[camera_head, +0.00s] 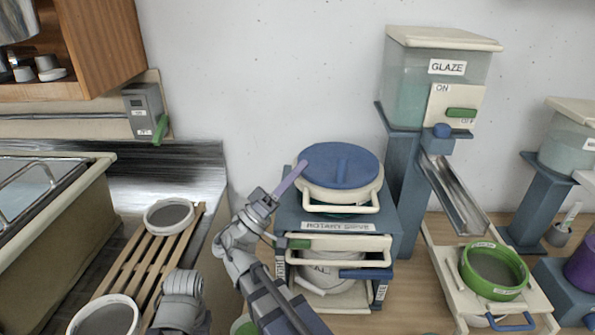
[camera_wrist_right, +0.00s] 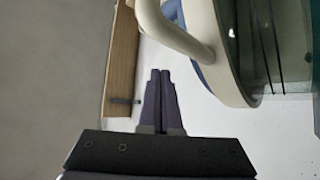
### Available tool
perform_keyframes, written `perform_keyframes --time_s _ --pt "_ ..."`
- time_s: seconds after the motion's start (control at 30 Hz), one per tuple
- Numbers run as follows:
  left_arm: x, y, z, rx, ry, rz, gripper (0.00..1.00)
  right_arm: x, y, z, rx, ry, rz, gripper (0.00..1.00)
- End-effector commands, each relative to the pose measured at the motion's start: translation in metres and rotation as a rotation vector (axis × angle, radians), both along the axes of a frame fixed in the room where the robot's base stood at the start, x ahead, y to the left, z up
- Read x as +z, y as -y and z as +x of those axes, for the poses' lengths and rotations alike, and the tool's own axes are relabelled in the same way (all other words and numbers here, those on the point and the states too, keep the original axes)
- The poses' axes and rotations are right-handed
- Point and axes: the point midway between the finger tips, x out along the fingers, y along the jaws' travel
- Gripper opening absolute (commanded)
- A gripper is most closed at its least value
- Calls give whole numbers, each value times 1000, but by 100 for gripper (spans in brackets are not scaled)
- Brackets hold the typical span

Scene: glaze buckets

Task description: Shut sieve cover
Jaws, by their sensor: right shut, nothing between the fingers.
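The rotary sieve (camera_head: 337,227) stands in the middle of the head view, a blue-grey box with a name label. Its round cover (camera_head: 345,165) has a blue top with a raised ridge and a cream rim. A cream loop handle (camera_head: 340,209) is at its front. The cover sits over the box; I cannot tell whether it is fully down. My right gripper (camera_head: 290,178) is shut and empty at the cover's left edge; contact is unclear. In the right wrist view its fingertips (camera_wrist_right: 160,72) are beside a curved cream handle (camera_wrist_right: 178,30). My left gripper does not show.
A glaze dispenser (camera_head: 435,85) with a metal chute (camera_head: 455,195) stands right of the sieve. A green-rimmed sieve (camera_head: 493,270) sits on a cream stand at lower right. A wooden slatted rack (camera_head: 150,255) with round bowls is left. The wall is close behind.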

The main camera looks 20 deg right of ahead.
Motion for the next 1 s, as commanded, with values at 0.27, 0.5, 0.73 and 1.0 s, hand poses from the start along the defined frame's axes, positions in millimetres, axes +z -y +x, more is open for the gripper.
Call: perform_keyframes --time_s 0.27,0.5,0.73,1.0 --pt "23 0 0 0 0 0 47 23 2 3 0 0 0 0" --pt "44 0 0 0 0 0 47 44 4 6 -1 -1 0 0" --pt "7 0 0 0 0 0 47 7 -15 16 2 0 0 0" --pt "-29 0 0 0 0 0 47 -29 -43 30 2 0 0 0"
